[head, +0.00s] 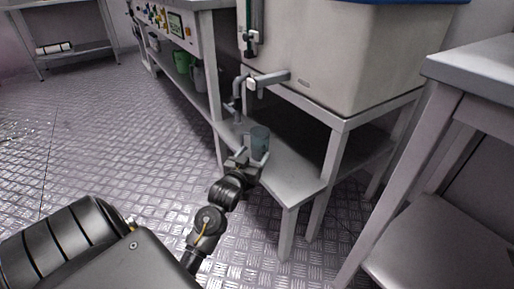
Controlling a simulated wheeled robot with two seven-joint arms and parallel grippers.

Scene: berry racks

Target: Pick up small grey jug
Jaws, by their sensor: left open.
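A small grey jug (260,138), bluish grey, stands upright on the low grey bench (290,178) below the tap of the big tank. My left gripper (254,153) is open at the near side of the jug, with its fingers close to the jug's lower part. The fingers hide some of the jug's base, and I cannot tell whether they touch it. My right gripper is not in view.
The tank (345,60) stands on a raised grey stand, and its tap pipe (268,80) hangs over the bench near the jug. A green jug (182,62) and another grey container (198,77) are on the shelf further back. A grey table (480,62) is at the right. The floor (110,130) at left is clear.

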